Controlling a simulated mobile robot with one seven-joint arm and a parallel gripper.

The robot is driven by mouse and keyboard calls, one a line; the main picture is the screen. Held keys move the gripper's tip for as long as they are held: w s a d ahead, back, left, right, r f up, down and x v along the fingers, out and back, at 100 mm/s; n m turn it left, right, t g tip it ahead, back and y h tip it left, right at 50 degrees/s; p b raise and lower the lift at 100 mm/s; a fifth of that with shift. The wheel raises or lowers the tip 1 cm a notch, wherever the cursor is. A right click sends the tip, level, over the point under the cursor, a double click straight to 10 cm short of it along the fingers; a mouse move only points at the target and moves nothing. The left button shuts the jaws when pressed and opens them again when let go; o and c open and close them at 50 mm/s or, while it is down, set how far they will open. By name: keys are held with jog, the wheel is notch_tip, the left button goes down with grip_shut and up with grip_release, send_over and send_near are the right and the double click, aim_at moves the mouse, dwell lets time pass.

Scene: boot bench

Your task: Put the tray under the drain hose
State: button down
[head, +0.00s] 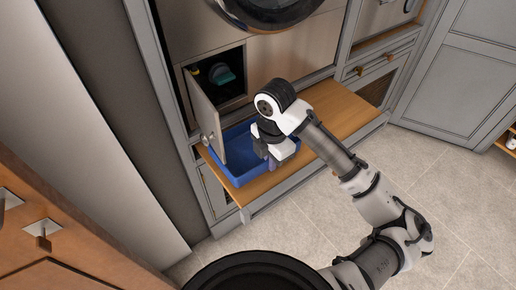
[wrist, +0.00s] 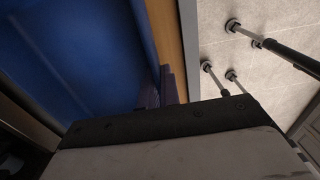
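The blue tray (head: 229,178) lies on a wooden shelf below an open hatch (head: 222,74) in the cabinet front. It fills the left of the wrist view (wrist: 75,50). My gripper (head: 272,163) points down at the tray's right-hand wall. In the wrist view its fingers (wrist: 160,92) are close together, one on each side of the rim, and look shut on that wall. Inside the dark hatch are a teal round part (head: 220,72) and a small yellow part (head: 195,71). I cannot make out which of them is the drain hose.
The hatch door (head: 203,113) stands open, swung out over the tray's left side. The wooden shelf (head: 335,106) is bare to the right. A round appliance door (head: 265,8) is above. Grey cabinets (head: 463,75) stand right; the tiled floor (head: 300,225) in front is clear.

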jog(key=w+a, duration=0.2)
jog(key=w, duration=0.1)
jog(key=w+a, duration=0.1)
jog(key=shift+w+a+p, duration=0.25)
jog(key=shift+w+p, duration=0.15)
jog(key=shift+f, duration=1.85)
jog(key=c, duration=1.6)
grip_release()
notch_tip(320, 180, up, 12)
jog(key=shift+r, duration=0.15)
